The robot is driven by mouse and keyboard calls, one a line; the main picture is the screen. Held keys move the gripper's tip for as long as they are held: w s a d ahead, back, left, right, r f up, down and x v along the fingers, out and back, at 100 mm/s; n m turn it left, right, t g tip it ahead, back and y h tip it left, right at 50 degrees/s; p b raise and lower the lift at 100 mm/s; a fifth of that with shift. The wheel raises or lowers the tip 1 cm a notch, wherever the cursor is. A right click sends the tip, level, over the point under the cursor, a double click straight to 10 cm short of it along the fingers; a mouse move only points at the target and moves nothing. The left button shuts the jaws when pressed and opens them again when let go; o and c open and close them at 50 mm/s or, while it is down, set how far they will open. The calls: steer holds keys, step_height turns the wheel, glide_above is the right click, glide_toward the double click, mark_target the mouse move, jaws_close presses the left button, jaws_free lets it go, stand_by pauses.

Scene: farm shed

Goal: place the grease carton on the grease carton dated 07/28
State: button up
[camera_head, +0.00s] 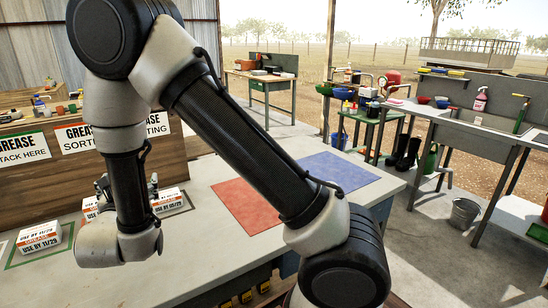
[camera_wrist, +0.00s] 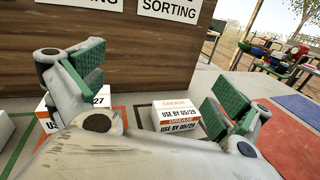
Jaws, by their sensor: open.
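A white and orange grease carton marked 11/29 (camera_head: 42,235) sits inside a green outline at the left of the bench in the head view. A carton reading 05/29 (camera_wrist: 178,117) stands between my fingers in the wrist view, beyond them; it is also in the head view (camera_head: 168,201). Another carton (camera_wrist: 49,120), its date ending in 27, is partly hidden by the left finger; in the head view my arm covers most of it. No date 07/28 is readable. My gripper (camera_wrist: 158,92) is open and empty, low over the bench, facing the cartons.
A wooden board (camera_wrist: 120,50) with grease signs stands behind the cartons. A red mat (camera_head: 246,205) and a blue mat (camera_head: 340,172) lie clear to the right on the bench (camera_head: 205,258). Other work tables stand farther off.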

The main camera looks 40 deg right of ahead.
steer(key=s+d+r+m+g+h, duration=0.2)
steer(key=d+r+m+g, duration=0.15)
steer(key=d, duration=0.55)
steer(key=s+d+r+m+g+h, duration=0.25)
steer(key=d+r+m, duration=0.25)
steer(key=d, duration=0.3)
steer(key=s+d+r+m+g+h, duration=0.1)
steer(key=d+r+m+g+h, duration=0.3)
steer(key=d, duration=0.5)
steer(key=s+d+m+g+y, duration=0.35)
steer(key=s+d+m, duration=0.2)
steer(key=s, duration=0.45)
steer(key=s+d+m+g+y, duration=0.3)
steer(key=s+d+m+y, duration=0.3)
steer(key=s, duration=0.4)
steer(key=s+a+m+t+y, duration=0.4)
steer(key=s+a+m+y, duration=0.1)
steer(key=s+a+m, duration=0.1)
steer(key=shift+s+a+f+m, duration=0.15)
steer(key=shift+s+a+m, duration=0.15)
steer(key=shift+a, duration=0.2)
